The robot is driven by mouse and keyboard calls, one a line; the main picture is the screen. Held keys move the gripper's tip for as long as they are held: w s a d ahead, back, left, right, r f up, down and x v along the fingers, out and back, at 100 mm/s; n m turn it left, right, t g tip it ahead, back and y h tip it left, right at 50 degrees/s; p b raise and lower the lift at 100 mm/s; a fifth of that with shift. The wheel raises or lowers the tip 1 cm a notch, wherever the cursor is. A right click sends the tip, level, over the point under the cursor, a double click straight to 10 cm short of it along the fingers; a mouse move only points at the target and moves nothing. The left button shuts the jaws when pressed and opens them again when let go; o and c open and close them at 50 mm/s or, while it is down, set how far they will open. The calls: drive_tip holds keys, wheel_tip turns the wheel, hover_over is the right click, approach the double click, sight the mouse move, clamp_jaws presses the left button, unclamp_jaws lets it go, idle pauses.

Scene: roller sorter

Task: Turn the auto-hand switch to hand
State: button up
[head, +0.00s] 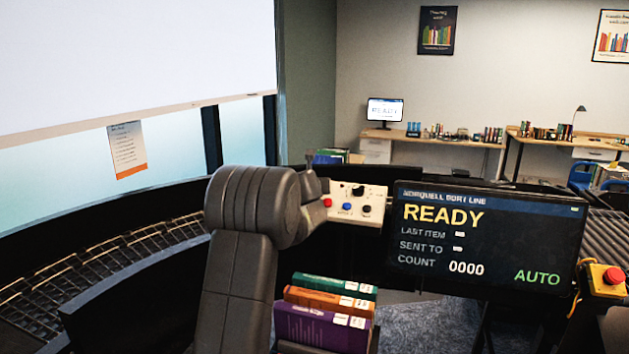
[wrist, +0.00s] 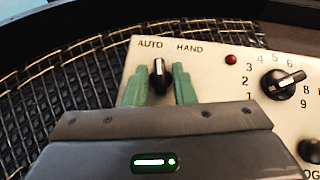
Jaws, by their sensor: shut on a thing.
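The auto-hand switch (wrist: 159,78) is a small black knob with a white pointer line on a cream control panel (wrist: 215,66). The labels AUTO and HAND are printed above it. The pointer stands nearly straight up in the picture, closer to AUTO than to HAND. My gripper (wrist: 160,88) has its green fingers on either side of the knob and is shut on it. In the head view the panel (head: 378,212) is partly covered by my arm, and the switch and fingertips are hidden. The screen (head: 485,240) reads READY and, in green, AUTO.
A numbered dial (wrist: 279,84) and a red lamp (wrist: 231,59) sit right of the switch. A blue button (head: 347,207) is lower on the panel. Stacked books (head: 325,310) lie below my arm. A red stop button (head: 613,276) is at far right.

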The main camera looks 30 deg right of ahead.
drive_tip(key=shift+w+a+r+m+g+h, duration=0.15)
drive_tip(key=shift+m+g+h, duration=0.25)
drive_tip(key=shift+m, duration=0.2)
drive_tip(key=shift+w+d+r+m+g+h, duration=0.1)
drive_tip(key=shift+m+g+h, duration=0.25)
drive_tip(key=shift+m, duration=0.25)
clamp_jaws()
drive_tip(key=m+g+h, duration=0.1)
drive_tip(key=m, duration=0.1)
drive_tip(key=m+g+p, duration=0.1)
drive_tip(key=m+g, duration=0.1)
drive_tip(key=shift+a+f+h, duration=0.1)
drive_tip(key=shift+f+h, duration=0.1)
drive_tip(key=shift+h, duration=0.15)
drive_tip(key=shift+w+f+m+g+h, duration=0.1)
drive_tip(key=shift+m+g+h, duration=0.3)
drive_tip(key=shift+m+g, duration=1.05)
drive_tip(key=shift+f+m, duration=0.1)
drive_tip(key=shift+m, duration=0.25)
drive_tip(key=o, duration=0.6)
unclamp_jaws()
drive_tip(key=shift+o, duration=0.5)
drive_tip(key=shift+a, duration=0.1)
